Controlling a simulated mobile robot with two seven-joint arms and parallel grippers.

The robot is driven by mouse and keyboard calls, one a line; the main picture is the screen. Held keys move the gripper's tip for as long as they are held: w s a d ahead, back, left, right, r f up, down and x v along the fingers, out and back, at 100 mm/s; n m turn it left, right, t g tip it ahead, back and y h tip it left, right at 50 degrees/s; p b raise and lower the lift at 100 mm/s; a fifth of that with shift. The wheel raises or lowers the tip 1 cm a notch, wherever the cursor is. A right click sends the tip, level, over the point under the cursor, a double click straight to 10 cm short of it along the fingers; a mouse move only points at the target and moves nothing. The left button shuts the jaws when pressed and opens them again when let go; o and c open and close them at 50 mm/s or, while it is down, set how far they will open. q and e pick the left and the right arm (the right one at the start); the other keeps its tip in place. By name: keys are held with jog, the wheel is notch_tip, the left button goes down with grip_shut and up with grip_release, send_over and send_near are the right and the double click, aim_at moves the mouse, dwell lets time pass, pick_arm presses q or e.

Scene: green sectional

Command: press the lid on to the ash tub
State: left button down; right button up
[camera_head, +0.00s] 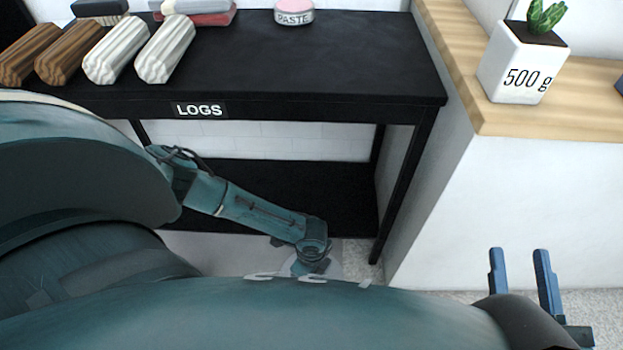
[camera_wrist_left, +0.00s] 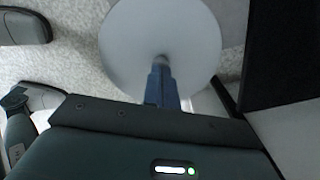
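In the left wrist view a round, pale grey lid (camera_wrist_left: 190,40) fills the upper middle. The blue fingers of my left gripper (camera_wrist_left: 161,68) are together at a small knob near its centre and look shut on it. A whitish shape (camera_wrist_left: 208,103) shows below the lid's edge; I cannot tell if it is the ash tub. In the head view my left arm reaches down in front of the black table, and its wrist hides the fingers. My right gripper (camera_head: 522,272) is open and empty at the lower right. The ash tub is not clearly visible.
The black table (camera_head: 310,60) bears brown logs (camera_head: 65,52), white logs (camera_head: 140,52), a paste tin (camera_head: 294,12) and a LOGS label (camera_head: 199,110). Its lower shelf (camera_head: 270,190) looks bare. A wood-topped counter (camera_head: 490,118) with a 500 g plant pot (camera_head: 520,65) stands right.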

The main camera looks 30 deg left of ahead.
jog(key=shift+f, duration=0.3)
